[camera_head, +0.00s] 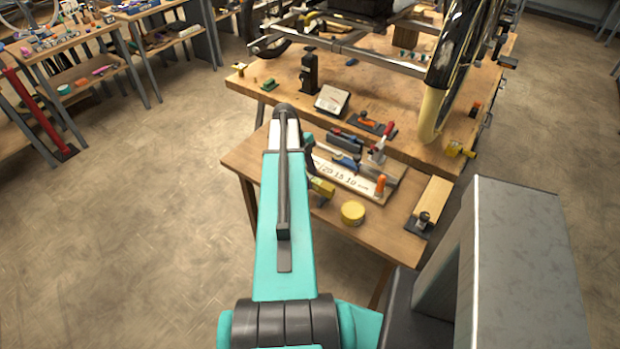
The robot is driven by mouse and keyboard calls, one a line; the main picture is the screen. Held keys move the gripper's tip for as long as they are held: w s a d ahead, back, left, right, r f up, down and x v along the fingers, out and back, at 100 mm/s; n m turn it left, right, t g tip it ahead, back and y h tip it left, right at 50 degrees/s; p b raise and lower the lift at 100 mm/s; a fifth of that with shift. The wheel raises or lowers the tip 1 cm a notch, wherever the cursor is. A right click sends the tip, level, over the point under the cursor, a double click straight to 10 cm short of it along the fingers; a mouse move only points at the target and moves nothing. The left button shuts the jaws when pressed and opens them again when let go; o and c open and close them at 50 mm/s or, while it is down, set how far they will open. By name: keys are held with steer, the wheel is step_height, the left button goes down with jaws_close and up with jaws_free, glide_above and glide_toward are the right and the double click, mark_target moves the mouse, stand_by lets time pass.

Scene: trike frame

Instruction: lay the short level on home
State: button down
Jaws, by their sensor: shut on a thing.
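My teal arm reaches forward over the small wooden bench (240,160), and its dark wrist end (308,150) shows beside the arm's right edge. The fingertips are mostly hidden by my arm. A short yellow and dark piece (321,187), which looks like the short level, shows just below the wrist at the left end of a white board with printed numbers (345,178). I cannot tell whether it touches the board. No spot labelled home can be read from here.
A blue-handled tool (347,161) and an orange-handled tool (380,186) are at the board. A yellow tin (352,212) stands in front. A wood block (433,200) and a dark clamp-like tool (422,222) lie at right. The larger bench (400,110) bears the trike frame (345,47).

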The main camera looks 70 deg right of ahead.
steer(key=shift+f+b, duration=0.35)
steer(key=shift+f, duration=0.15)
steer(key=c, duration=1.4)
jaws_free()
steer(key=shift+o, duration=0.2)
steer(key=shift+r, duration=0.15)
steer(key=b+v, duration=0.3)
steer(key=v, duration=1)
steer(key=shift+w+r, duration=0.15)
steer(key=shift+r, duration=0.05)
